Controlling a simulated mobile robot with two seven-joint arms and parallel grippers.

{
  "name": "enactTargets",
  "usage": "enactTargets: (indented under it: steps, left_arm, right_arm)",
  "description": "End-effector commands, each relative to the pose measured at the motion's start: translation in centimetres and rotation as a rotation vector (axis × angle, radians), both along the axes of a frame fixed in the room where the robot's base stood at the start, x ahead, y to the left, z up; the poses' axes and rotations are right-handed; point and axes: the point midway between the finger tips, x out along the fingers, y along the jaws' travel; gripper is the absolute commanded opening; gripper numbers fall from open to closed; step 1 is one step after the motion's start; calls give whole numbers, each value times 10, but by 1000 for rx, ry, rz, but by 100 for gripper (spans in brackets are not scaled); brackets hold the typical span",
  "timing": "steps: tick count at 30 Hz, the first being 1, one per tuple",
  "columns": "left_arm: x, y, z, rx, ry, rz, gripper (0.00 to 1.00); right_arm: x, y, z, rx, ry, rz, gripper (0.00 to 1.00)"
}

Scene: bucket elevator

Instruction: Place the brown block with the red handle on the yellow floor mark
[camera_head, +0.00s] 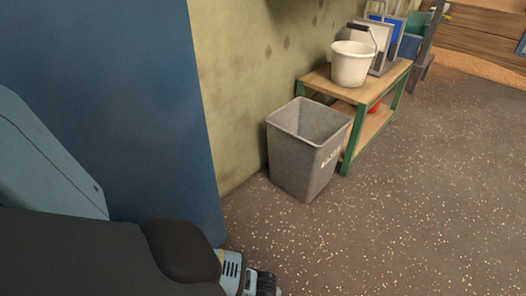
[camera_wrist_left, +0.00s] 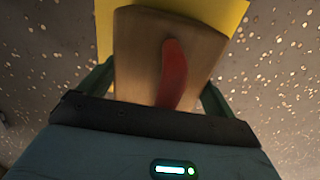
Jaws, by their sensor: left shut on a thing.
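The brown block (camera_wrist_left: 133,50) with its red handle (camera_wrist_left: 175,72) fills the upper middle of the left wrist view. My left gripper (camera_wrist_left: 160,85) is shut on it, with a dark finger at each side of the block. The yellow floor mark (camera_wrist_left: 103,22) shows behind the block, along its left side and top. I cannot tell whether the block touches the mark or is held above it. The head view shows neither block nor mark. My right gripper is in neither view.
A grey bin (camera_head: 298,160) stands on the speckled floor (camera_head: 400,220) by the wall. Beside it is a green-legged wooden bench (camera_head: 318,78) with a white bucket (camera_head: 351,65). A blue panel (camera_head: 120,90) rises at the left. The floor at the right is clear.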

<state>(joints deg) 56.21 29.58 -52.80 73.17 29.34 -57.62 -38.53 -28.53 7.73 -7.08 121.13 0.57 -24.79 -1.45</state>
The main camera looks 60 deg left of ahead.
Motion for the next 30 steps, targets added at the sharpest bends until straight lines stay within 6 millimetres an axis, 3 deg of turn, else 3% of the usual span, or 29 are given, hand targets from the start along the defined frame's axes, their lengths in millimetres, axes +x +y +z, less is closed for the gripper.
enactTargets:
  steps: [5, 6, 8, 20, 30]
  left_arm:
    - [1, 0, -2, -1, -1, 1, 47]
    - [0, 0, -3, 0, 0, 1, 92]
    - [0, 0, -3, 0, 0, 1, 100]
    - [0, 0, 2, 0, 0, 0, 100]
    - [0, 0, 31, -1, -2, 1, 100]
  right_arm:
    - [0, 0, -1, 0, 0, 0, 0]
    - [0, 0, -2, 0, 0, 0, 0]
    - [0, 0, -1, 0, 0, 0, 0]
    - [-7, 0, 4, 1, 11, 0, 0]
    - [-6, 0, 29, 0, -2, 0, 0]
